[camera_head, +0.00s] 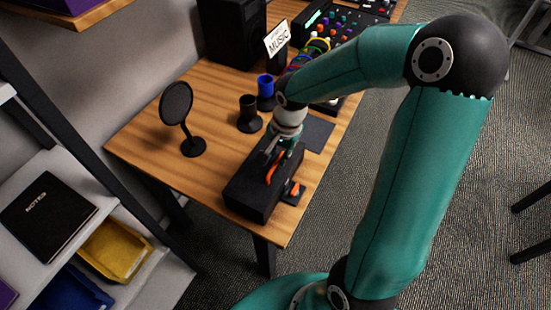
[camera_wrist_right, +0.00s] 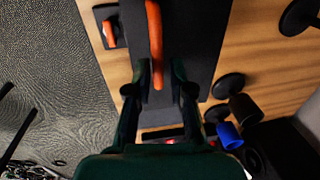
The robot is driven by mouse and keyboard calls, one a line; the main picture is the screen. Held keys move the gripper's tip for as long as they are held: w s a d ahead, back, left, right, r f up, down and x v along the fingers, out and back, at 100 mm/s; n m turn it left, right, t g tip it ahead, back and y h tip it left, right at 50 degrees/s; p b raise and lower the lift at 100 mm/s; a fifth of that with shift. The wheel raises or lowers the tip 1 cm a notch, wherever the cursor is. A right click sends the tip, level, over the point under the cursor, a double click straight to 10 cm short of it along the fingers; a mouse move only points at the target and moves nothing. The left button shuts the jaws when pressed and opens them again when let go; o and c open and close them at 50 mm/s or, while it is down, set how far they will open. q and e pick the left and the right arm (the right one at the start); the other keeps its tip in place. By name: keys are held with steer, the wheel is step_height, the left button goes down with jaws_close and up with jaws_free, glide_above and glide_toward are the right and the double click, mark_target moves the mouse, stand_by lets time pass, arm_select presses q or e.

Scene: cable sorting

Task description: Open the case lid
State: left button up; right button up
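The case (camera_head: 248,191) is a dark box near the front edge of the wooden table, and its lid looks shut. An orange handle (camera_head: 271,174) lies along its top; in the right wrist view the handle (camera_wrist_right: 155,35) runs down toward my fingers. My right gripper (camera_head: 278,158) is over the case's far part. In the wrist view its fingers (camera_wrist_right: 160,72) stand apart on either side of the handle's near end, with a gap visible. The case top (camera_wrist_right: 190,35) fills the space behind them. My left gripper is not in view.
A small dark piece with an orange part (camera_head: 293,191) lies right beside the case. A round black stand (camera_head: 177,105), a black cup (camera_head: 248,112) and a blue cup (camera_head: 265,88) stand farther back.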

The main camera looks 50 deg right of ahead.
steer(key=shift+o, duration=0.7)
steer(key=shift+a, duration=0.15)
steer(key=shift+r, duration=0.45)
step_height(320, 180, up, 11)
steer(key=s, duration=0.1)
steer(key=shift+s+d, duration=0.25)
steer(key=shift+s, duration=0.05)
steer(key=shift+f, duration=0.1)
